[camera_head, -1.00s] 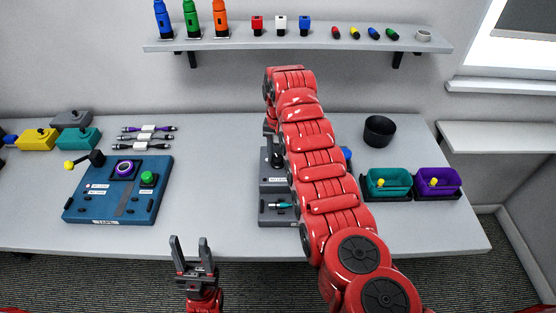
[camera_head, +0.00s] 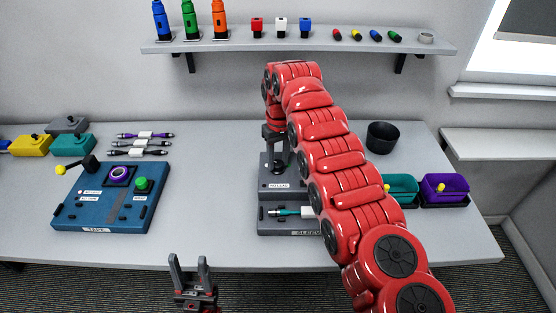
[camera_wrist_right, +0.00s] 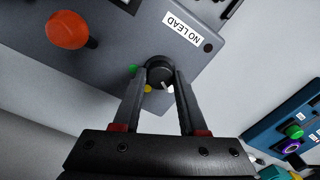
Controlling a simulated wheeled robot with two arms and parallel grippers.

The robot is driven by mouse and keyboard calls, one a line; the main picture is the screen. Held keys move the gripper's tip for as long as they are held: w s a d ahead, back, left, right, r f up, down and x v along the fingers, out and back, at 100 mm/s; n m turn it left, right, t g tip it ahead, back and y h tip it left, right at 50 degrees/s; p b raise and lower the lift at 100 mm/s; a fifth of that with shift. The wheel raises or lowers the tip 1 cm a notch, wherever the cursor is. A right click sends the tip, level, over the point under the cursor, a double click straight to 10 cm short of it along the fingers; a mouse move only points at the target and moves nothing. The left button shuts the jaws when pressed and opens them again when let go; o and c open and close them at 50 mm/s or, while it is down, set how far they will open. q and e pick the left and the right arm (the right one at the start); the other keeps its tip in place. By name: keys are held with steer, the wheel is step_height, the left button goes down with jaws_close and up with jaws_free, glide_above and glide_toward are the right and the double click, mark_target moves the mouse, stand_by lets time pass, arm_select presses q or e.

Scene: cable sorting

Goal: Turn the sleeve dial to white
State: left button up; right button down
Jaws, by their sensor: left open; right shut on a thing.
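The grey sleeve machine (camera_head: 266,191) stands in the middle of the table, partly hidden by my right arm. Its black dial (camera_wrist_right: 158,71) is between the fingers of my right gripper (camera_wrist_right: 160,78), which is shut on it. Around the dial I see a green dot (camera_wrist_right: 132,69), a yellow dot (camera_wrist_right: 148,89) and a white dot (camera_wrist_right: 171,89). A pale pointer mark on the dial faces close to the white dot; exact alignment is hard to tell. My left gripper (camera_head: 190,264) is open and empty in front of the table edge.
An orange-red button (camera_wrist_right: 68,30) and a "NO LEAD" label are on the machine. A teal-and-white cable piece (camera_head: 290,212) lies on its lower part. A blue tape machine (camera_head: 75,213) stands left. Teal (camera_head: 403,187) and purple (camera_head: 446,188) bins stand right, near a black cup (camera_head: 382,138).

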mark_target(280, 162)
stand_by(0.4)
steer(key=shift+c, duration=2.2)
jaws_free()
steer(key=shift+r+p, duration=0.35)
steer(key=shift+r, duration=0.2)
step_height(280, 162, up, 16)
steer(key=p, duration=1.7)
steer(key=shift+w+d+r, duration=0.15)
steer(key=shift+d+r, duration=0.05)
steer(key=shift+d, duration=0.1)
steer(key=shift+f, duration=0.1)
